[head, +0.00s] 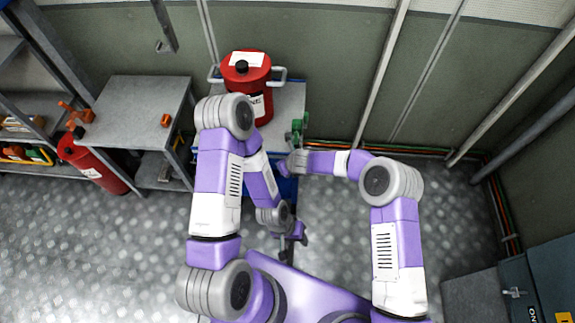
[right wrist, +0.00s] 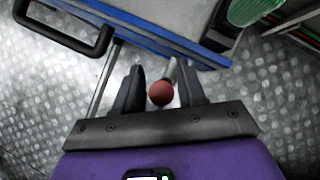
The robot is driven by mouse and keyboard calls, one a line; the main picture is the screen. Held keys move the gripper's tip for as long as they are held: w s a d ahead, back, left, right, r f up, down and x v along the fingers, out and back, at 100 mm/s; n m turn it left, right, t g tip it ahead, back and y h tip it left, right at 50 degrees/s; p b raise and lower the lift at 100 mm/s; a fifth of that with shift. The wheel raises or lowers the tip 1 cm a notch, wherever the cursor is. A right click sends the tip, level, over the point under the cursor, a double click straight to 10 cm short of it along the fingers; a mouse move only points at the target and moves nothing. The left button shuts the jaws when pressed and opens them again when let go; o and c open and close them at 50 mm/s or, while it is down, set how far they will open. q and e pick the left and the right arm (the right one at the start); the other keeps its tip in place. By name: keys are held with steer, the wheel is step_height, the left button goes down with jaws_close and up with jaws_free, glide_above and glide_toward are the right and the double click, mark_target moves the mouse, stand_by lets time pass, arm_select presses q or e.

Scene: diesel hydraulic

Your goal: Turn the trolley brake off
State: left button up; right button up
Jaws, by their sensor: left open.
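The trolley (head: 288,100) has a grey top and blue sides and stands against the back wall; its blue edge (right wrist: 150,32) crosses the top of the right wrist view. A red ball knob (right wrist: 160,93), apparently the brake lever's, shows between the fingertips of my right gripper (right wrist: 160,88). The fingers are apart, with a gap at the knob's sides; I cannot tell whether either touches it. In the head view my right gripper (head: 283,168) is at the trolley's near side, partly hidden. My left gripper (head: 301,236) is open and empty, lower and nearer to me.
A red drum (head: 246,90) with side handles and a green fitting (head: 299,126) are on the trolley. A black handle (right wrist: 98,42) sticks out from it. A grey table (head: 135,110), a red extinguisher (head: 92,165) and shelves stand left. Grey cabinets (head: 545,270) stand right. Floor between is clear.

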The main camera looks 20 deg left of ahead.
steer(key=shift+o, duration=0.2)
steer(key=shift+d+f, duration=0.1)
steer(key=p+v, duration=0.1)
steer(key=v, duration=0.6)
steer(key=shift+r, duration=0.25)
steer(key=shift+d, duration=0.2)
